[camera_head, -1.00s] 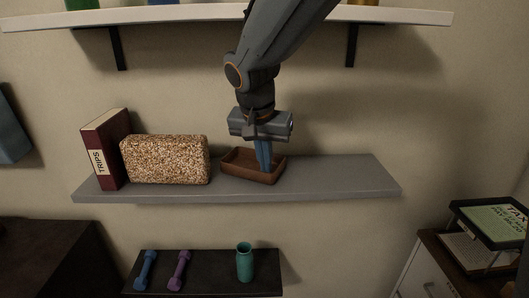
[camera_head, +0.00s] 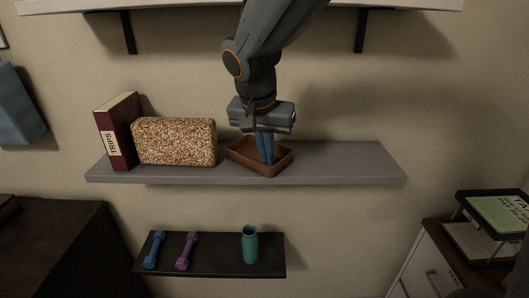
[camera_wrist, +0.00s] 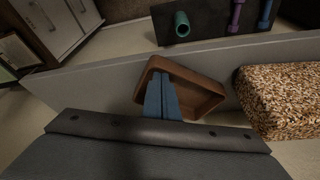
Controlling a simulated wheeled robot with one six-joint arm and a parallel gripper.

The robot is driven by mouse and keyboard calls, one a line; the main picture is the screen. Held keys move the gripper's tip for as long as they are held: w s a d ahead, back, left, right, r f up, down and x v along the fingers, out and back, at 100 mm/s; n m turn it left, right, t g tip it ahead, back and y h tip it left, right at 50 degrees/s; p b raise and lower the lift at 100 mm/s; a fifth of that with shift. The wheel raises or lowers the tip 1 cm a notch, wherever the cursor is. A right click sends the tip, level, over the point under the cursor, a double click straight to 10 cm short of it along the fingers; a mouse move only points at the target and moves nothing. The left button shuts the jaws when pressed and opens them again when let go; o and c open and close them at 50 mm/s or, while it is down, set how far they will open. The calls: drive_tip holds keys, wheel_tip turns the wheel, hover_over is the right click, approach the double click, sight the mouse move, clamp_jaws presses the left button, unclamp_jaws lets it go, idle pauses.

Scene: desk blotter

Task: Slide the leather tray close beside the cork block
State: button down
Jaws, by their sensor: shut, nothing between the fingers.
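The brown leather tray (camera_head: 277,169) sits askew on the grey shelf, just right of the speckled cork block (camera_head: 174,142), with a narrow gap between them. In the wrist view the tray (camera_wrist: 204,103) and the cork block (camera_wrist: 283,97) also show apart. My gripper (camera_head: 267,160) points down with its blue fingers shut and empty. The fingertips are inside the tray's outline, down within its rim; whether they touch a wall or the floor I cannot tell. In the wrist view the fingers (camera_wrist: 160,85) hide part of the tray.
A dark red book (camera_head: 118,132) stands left of the cork block. The grey shelf (camera_head: 350,163) is clear right of the tray. A white shelf (camera_head: 180,8) hangs above. A lower dark shelf holds two dumbbells (camera_head: 186,251) and a green vase (camera_head: 250,246).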

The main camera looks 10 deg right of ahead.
drive_tip(key=shift+r, duration=0.15)
drive_tip(key=p+v, duration=0.7)
drive_tip(key=v, duration=0.3)
drive_tip(key=s+d+f+n+b, duration=0.1)
drive_tip(key=s+d+f+b, duration=0.1)
drive_tip(key=f, duration=0.5)
drive_tip(key=s+d+f+n+g+y+b, duration=0.1)
drive_tip(key=s+d+f+n, duration=0.1)
drive_tip(key=s+d+f, duration=0.3)
drive_tip(key=s+d+f+n+g+b, duration=0.1)
drive_tip(key=s+d+f+n+b, duration=0.1)
drive_tip(key=d+f, duration=0.4)
wheel_tip(320, 180, down, 3)
drive_tip(key=shift+s+r+y+b, duration=0.2)
drive_tip(key=shift+s+y+b, duration=0.1)
drive_tip(key=shift+s, duration=0.45)
drive_tip(key=shift+d, duration=0.15)
